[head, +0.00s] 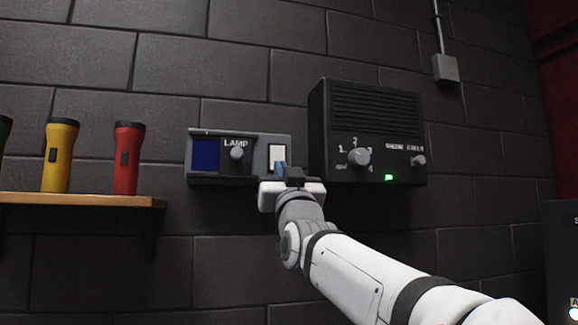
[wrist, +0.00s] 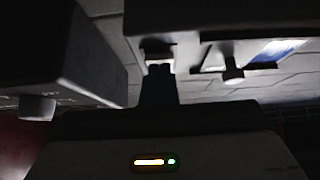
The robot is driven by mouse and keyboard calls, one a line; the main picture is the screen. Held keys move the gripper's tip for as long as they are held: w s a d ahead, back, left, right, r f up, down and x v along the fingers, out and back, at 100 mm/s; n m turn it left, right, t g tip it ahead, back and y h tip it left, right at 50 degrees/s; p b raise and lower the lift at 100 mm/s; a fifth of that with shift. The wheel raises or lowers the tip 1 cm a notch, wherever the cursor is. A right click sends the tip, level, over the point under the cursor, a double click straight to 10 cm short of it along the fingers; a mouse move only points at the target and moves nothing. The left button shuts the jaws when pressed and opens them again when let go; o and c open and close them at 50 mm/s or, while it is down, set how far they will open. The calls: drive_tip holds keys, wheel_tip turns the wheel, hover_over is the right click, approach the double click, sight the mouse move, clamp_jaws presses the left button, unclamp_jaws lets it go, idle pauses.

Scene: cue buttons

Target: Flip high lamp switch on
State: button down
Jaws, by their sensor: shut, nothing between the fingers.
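The lamp panel (head: 208,178) is a grey box on the dark brick wall, with a blue window (head: 206,154), a round knob (head: 237,153) under the word LAMP, and a pale rocker switch (head: 277,153) at its right end. My gripper (head: 281,170) is shut and empty, its fingertips at the lower part of the switch and hiding it. In the wrist view my closed fingers (wrist: 160,70) reach up to the switch (wrist: 158,48). I cannot tell whether they touch it. The knob also shows in the wrist view (wrist: 233,75).
A black speaker box (head: 368,105) with a dial, a small knob and a lit green light is just right of the panel. Yellow (head: 60,160) and red (head: 127,160) flashlights stand on a wooden shelf (head: 85,200) at left.

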drive_tip(key=shift+w+a+f+t+b, duration=0.1)
drive_tip(key=shift+w+t+b, duration=0.2)
drive_tip(key=shift+b, duration=0.55)
drive_tip(key=b+v, duration=0.7)
drive_tip(key=v, duration=0.6)
drive_tip(key=shift+s, duration=0.15)
